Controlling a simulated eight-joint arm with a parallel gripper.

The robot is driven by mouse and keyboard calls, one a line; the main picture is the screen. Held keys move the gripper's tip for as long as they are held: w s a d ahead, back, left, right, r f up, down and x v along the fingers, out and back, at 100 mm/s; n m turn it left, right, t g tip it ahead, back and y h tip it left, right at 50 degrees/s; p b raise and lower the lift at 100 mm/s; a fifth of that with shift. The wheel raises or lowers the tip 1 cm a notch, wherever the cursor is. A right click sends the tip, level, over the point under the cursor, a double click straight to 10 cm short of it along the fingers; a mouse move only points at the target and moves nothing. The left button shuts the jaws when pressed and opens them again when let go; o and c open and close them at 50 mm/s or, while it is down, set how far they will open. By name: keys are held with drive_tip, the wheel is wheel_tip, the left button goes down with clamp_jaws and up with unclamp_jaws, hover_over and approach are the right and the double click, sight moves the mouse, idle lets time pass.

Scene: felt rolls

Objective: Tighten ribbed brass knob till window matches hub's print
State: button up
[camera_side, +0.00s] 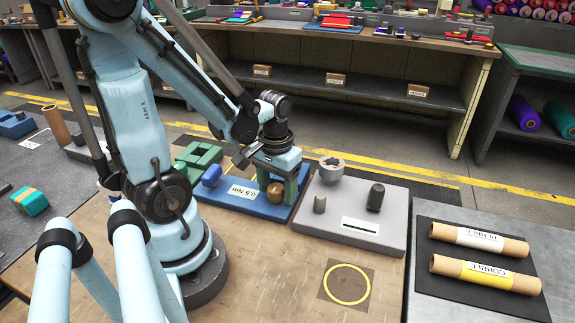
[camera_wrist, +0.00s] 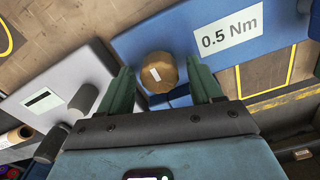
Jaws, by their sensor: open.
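The brass knob (camera_wrist: 158,72) stands on a blue plate (camera_side: 232,205) marked "0.5 Nm" on a white label (camera_wrist: 229,37). A small pale mark shows on its top in the wrist view; I cannot read anything on it, and the ribs are too small to tell. My gripper (camera_wrist: 159,66) is open, with one green finger on each side of the knob and a visible gap at each. In the side view the knob (camera_side: 275,192) sits between the fingers. A blue rounded knob (camera_side: 211,176) stands on the same plate. I cannot tell which part is the hub.
A green block (camera_side: 199,157) lies behind. Labelled rolls (camera_side: 485,274) lie at right. Bare table surrounds a yellow ring (camera_side: 347,302).

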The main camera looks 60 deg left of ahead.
drive_tip(key=c, duration=1)
drive_tip(key=m, duration=0.4)
drive_tip(key=shift+w, duration=0.1)
drive_tip(key=m, duration=0.4)
drive_tip(key=shift+d, duration=0.15)
drive_tip(key=shift+m, duration=0.4)
drive_tip(key=o, duration=1)
